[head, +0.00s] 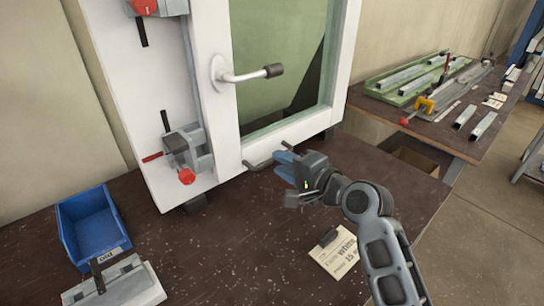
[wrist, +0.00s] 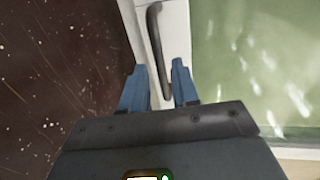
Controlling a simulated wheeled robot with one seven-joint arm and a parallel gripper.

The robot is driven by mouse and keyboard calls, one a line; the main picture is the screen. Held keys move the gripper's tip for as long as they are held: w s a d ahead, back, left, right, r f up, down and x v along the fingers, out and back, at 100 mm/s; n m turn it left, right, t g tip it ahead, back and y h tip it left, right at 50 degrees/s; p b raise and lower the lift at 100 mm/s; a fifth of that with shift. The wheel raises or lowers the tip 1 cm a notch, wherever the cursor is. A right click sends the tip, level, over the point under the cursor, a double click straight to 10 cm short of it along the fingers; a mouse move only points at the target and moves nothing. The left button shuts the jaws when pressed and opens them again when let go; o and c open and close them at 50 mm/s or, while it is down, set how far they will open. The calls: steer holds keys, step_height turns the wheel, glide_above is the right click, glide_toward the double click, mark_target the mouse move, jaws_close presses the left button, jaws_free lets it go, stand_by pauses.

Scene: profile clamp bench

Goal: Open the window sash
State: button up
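The white window sash (head: 290,128) with its greenish glass stands in a white frame on the bench. A lever handle (head: 247,76) with a dark grip sticks out to the right from the sash's left side. A grey bar handle (head: 259,165) is on the bottom rail; it also shows as a dark bar in the wrist view (wrist: 155,45). My gripper (head: 284,164) is at the right end of this bar. In the wrist view its blue fingers (wrist: 160,82) are apart, one on each side of the bar's near end. I see no clear contact. Whether the sash stands ajar is unclear.
Two clamps with red knobs (head: 186,176) hold the frame's left side. A blue bin (head: 92,228) and a grey-white block (head: 125,286) are at the lower left. A paper note (head: 336,254) lies on the dark bench (head: 235,265). A second table with metal profiles (head: 465,120) is at the right.

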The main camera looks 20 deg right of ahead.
steer(key=shift+x, duration=1.9)
steer(key=shift+c, duration=0.4)
jaws_close()
